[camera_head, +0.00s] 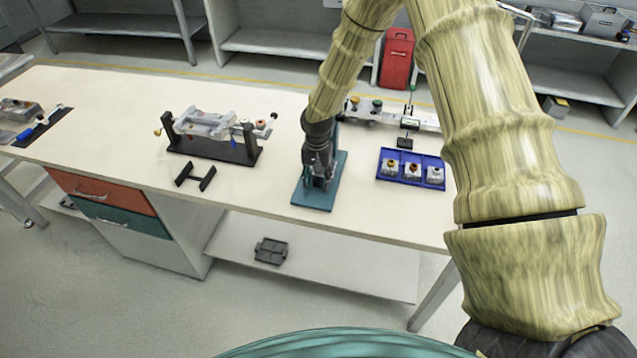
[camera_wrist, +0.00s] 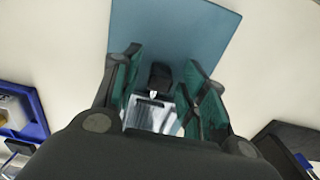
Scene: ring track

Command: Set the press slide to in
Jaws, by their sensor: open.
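The press stands on the white bench on a teal base plate (camera_head: 313,197); the plate also fills the top middle of the wrist view (camera_wrist: 178,35). My gripper (camera_head: 319,172) is directly over the press and hides most of it in the head view. In the wrist view my gripper (camera_wrist: 162,85) is open, with its teal-padded fingers on either side of a small black knob (camera_wrist: 160,76) and a shiny metal part (camera_wrist: 150,115). I cannot tell whether the fingers touch the knob, or how far in the slide is.
A blue tray (camera_head: 411,184) with several small fittings lies to the right. A black-based fixture (camera_head: 212,149) and a black H-shaped piece (camera_head: 195,177) stand to the left. A rail assembly (camera_head: 390,113) is behind the tray. Bare bench separates the press from the left fixture.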

